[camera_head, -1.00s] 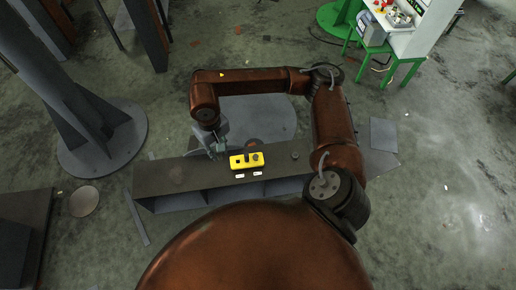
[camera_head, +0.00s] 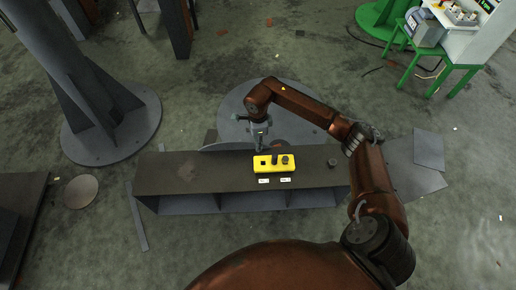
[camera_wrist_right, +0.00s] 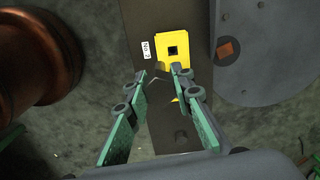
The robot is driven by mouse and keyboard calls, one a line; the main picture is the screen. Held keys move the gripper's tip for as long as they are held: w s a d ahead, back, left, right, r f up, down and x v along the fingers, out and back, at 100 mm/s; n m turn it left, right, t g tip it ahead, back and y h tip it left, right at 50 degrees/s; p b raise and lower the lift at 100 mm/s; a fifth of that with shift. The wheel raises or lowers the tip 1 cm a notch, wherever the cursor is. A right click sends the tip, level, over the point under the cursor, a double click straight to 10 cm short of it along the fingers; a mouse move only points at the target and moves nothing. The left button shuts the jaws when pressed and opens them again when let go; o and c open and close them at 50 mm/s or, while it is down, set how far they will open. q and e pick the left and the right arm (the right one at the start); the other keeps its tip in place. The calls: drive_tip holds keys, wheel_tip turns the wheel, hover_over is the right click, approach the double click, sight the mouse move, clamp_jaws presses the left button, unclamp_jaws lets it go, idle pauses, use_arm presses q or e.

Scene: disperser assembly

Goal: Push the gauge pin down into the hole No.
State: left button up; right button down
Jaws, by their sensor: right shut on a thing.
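The yellow block (camera_head: 262,168) stands on the dark bench, with a dark square hole (camera_head: 264,161) at its left end and dark parts on its middle and right. My right gripper (camera_head: 261,146) points down just behind the block's left part. In the wrist view, the right gripper's fingertips (camera_wrist_right: 160,75) are close together around a thin grey shape, taken as the gauge pin; its outline is unclear. My left gripper is not in view.
The bench (camera_head: 170,180) has clear room left of the block. A small round dark part (camera_head: 334,162) sits on its right. Two white labels lie in front of the block. A grey round base (camera_head: 240,100) is behind; a green stand (camera_head: 455,65) is far right.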

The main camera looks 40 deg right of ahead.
use_arm(q)
drive_tip(key=b, duration=0.3)
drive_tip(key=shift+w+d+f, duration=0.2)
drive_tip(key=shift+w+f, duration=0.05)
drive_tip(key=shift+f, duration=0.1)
use_arm(e)
drive_tip(key=w+d+f+m, duration=0.1)
drive_tip(key=d+f+m, duration=0.3)
drive_tip(key=f, duration=0.5)
drive_tip(key=shift+r, duration=0.1)
drive_tip(key=shift+w, duration=0.1)
use_arm(q)
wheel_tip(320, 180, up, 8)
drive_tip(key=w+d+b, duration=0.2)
drive_tip(key=b, duration=0.1)
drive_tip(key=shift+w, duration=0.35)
use_arm(e)
wheel_tip(320, 180, down, 6)
drive_tip(key=shift+r, duration=0.1)
idle(0.3)
